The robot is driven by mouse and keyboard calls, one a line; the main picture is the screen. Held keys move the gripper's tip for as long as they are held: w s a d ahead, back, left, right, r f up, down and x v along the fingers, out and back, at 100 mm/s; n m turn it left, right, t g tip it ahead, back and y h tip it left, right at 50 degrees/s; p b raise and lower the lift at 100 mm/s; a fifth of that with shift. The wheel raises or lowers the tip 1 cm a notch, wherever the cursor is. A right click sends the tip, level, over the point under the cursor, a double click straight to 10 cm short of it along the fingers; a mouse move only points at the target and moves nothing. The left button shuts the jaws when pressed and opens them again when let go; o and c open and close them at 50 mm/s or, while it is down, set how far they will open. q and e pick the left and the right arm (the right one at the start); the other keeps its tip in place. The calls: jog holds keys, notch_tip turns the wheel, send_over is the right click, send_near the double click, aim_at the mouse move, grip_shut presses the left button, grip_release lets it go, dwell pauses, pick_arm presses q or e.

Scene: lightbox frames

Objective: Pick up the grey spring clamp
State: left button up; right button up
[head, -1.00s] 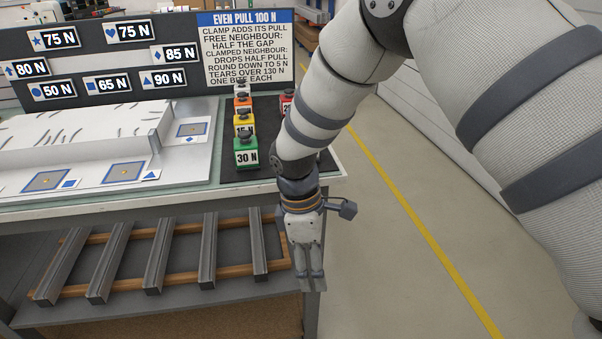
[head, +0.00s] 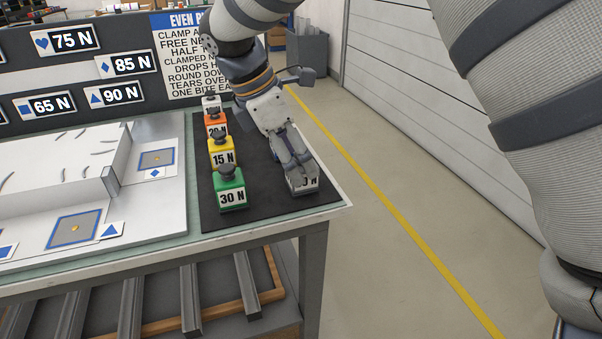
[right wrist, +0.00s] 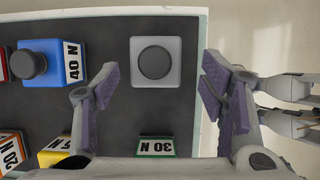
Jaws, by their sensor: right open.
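The grey spring clamp (right wrist: 168,82) is a grey block with a round dark knob, seen from above in the right wrist view. In the head view the grey clamp (head: 304,187) stands near the right front corner of the black mat, its upper part and much of its label hidden by my gripper. My right gripper (head: 294,160) points down over it. In the right wrist view my right gripper (right wrist: 158,86) is open, with a finger on each side of the clamp and gaps between. My left gripper is not in view.
On the black mat (head: 258,218) stand green (head: 230,198), yellow (head: 222,158) and orange (head: 215,121) clamps to the left. A blue clamp (right wrist: 48,62) is beside the grey one. The table edge lies close to the right, with open floor (head: 400,200) beyond.

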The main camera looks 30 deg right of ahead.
aim_at(298, 163)
jog(key=x, duration=0.4)
jog(key=shift+w+d, duration=0.2)
jog(key=c, duration=1.5)
jog(key=shift+o, duration=0.2)
jog(key=shift+r, duration=0.1)
